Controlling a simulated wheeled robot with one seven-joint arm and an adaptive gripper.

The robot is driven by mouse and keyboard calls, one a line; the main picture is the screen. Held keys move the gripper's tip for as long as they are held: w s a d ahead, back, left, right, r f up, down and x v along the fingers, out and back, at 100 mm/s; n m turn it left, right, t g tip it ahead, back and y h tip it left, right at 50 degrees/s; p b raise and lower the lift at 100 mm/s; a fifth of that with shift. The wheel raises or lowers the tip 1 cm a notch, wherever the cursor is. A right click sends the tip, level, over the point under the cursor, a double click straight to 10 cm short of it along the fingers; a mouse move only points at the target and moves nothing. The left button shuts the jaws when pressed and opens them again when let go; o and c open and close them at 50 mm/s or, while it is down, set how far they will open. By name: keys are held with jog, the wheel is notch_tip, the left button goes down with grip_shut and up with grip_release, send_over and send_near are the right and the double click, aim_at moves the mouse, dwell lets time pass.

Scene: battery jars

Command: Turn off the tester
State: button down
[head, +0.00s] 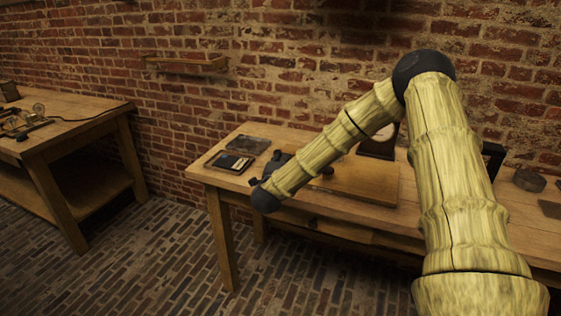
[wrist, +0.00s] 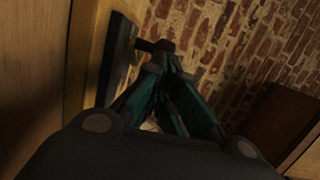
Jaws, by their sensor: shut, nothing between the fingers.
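In the wrist view my gripper (wrist: 158,66) has its teal fingers drawn together, with nothing between the tips. The tips are at, or very close to, a small dark knob or lever (wrist: 150,46) beside a dark block (wrist: 117,62) on a wooden surface. I cannot tell whether they touch it, or which way the lever is set. In the head view a wooden base (head: 365,182) with an upright dark-framed dial (head: 377,142) stands on the table; it looks like the tester, partly covered by my arm. The gripper's fingers cannot be made out there.
The wooden table (head: 222,178) stands against a brick wall. A dark tray (head: 230,162) and a dark slab (head: 249,144) lie at its left end. A round dark container (head: 529,180) is at the right. Another bench (head: 75,128) stands at the far left, with open floor between.

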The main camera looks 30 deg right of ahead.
jog(key=shift+s, duration=0.5)
jog(key=s, duration=0.2)
jog(key=shift+s+a, duration=0.25)
jog(key=shift+s, duration=0.15)
jog(key=w+a+b+v, duration=0.1)
jog(key=v, duration=0.8)
jog(key=shift+s+a, duration=0.15)
jog(key=shift+a, duration=0.4)
jog(key=shift+r, duration=0.1)
